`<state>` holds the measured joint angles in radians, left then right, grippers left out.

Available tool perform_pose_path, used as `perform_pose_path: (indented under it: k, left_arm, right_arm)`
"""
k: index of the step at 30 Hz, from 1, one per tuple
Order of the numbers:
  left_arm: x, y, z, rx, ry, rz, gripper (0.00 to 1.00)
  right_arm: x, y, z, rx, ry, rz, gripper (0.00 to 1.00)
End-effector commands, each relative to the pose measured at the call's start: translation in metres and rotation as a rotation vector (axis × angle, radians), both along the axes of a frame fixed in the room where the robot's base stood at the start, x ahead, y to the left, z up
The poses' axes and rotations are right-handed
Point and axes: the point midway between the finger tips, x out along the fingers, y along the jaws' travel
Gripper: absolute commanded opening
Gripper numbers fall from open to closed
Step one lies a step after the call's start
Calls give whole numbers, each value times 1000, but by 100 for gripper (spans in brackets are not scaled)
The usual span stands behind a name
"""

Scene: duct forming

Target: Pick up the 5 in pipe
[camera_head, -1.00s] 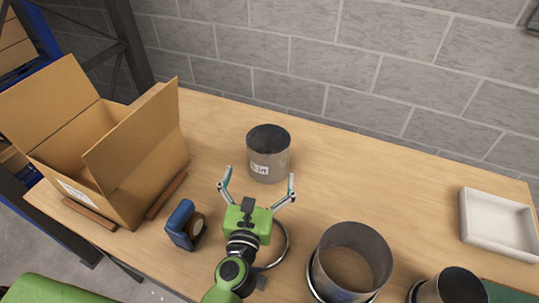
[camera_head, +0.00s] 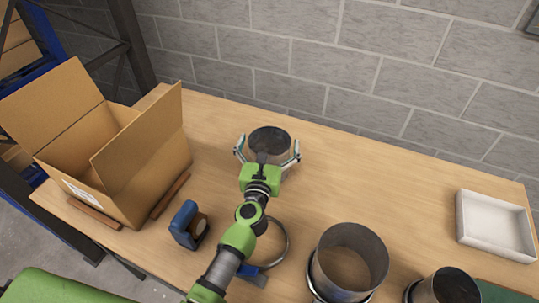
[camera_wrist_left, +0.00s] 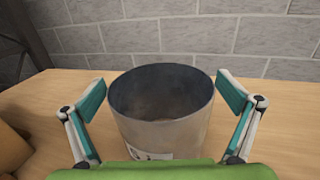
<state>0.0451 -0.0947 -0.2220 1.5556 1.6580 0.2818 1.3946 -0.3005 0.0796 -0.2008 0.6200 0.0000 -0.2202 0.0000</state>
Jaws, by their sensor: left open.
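A grey metal pipe (camera_head: 269,139) with a white label stands upright on the table near its back edge. Its label lettering is mostly hidden by my gripper in the head view. In the left wrist view the pipe (camera_wrist_left: 162,118) is centred, with its open top facing up. My left gripper (camera_head: 268,150) is open, with one finger on each side of the pipe. In the left wrist view, gaps show between the fingers (camera_wrist_left: 162,95) and the pipe's wall. My right gripper is not in view.
An open cardboard box (camera_head: 143,165) stands at the left. A blue tape dispenser (camera_head: 184,222) and a ring (camera_head: 286,246) lie nearer the front. A wider pipe (camera_head: 348,262) and a smaller pipe (camera_head: 447,288) stand front right. A white tray (camera_head: 494,226) is far right.

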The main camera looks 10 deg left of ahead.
Motion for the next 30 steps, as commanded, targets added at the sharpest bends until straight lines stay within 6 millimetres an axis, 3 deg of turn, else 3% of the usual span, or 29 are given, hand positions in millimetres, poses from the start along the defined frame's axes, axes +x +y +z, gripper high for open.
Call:
perform_pose_path:
  k: [7, 14, 23, 30]
  left_arm:
    - [2, 0, -1, 1, 1, 0, 100]
    - [2, 0, -1, 0, 1, 1, 44]
    - [2, 0, 2, 0, 0, 0, 44]
    - [2, 0, 25, -3, -2, 1, 44]
  right_arm:
    - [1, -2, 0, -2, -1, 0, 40]
    - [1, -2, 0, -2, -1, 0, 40]
    - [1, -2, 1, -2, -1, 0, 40]
    - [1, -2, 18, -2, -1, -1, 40]
